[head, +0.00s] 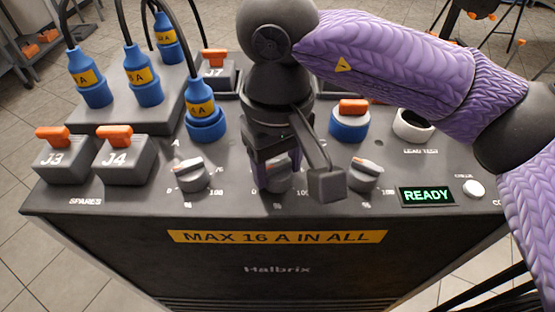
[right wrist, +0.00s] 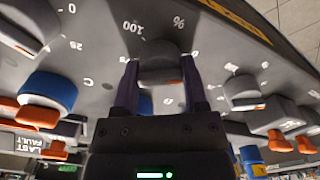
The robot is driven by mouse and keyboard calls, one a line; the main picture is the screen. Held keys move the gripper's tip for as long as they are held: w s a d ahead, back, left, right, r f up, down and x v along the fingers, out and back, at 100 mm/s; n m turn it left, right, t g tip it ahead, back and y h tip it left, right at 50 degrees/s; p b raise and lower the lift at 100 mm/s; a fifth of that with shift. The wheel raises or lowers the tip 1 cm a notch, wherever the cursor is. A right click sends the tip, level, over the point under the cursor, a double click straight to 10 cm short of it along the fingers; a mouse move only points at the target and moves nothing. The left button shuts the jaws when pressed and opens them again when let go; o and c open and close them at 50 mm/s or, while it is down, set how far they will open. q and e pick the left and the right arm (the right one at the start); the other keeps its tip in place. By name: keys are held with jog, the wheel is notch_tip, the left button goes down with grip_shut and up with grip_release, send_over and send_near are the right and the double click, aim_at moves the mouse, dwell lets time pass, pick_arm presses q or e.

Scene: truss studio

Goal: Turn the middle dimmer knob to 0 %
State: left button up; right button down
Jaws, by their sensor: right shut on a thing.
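The middle dimmer knob (head: 277,182) stands on the sloping top of the dark grey panel, in the front row between two similar knobs. My right gripper (head: 272,160) reaches down over it from above and hides much of it. In the right wrist view, my right gripper's (right wrist: 159,83) two dark fingers stand on either side of the grey middle knob (right wrist: 160,63) and are shut on it. A small orange mark shows on the knob's edge. Printed marks, among them 100 and %, lie around it. The exact setting is hard to read. My left gripper is out of view.
The left knob (head: 191,175) and right knob (head: 364,176) stand close on both sides. Blue plugs with cables (head: 142,75) and orange-topped covers J3 (head: 61,158) and J4 (head: 122,158) crowd the left. A READY display (head: 426,195) is at right.

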aim_at(277, 165)
jog(key=shift+c, duration=0.7)
grip_release()
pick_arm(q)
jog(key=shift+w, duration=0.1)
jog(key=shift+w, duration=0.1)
pick_arm(e)
notch_tip(277, 165, up, 10)
jog(key=p, duration=0.4)
jog(key=shift+f+p, duration=0.1)
jog(key=shift+p, duration=0.25)
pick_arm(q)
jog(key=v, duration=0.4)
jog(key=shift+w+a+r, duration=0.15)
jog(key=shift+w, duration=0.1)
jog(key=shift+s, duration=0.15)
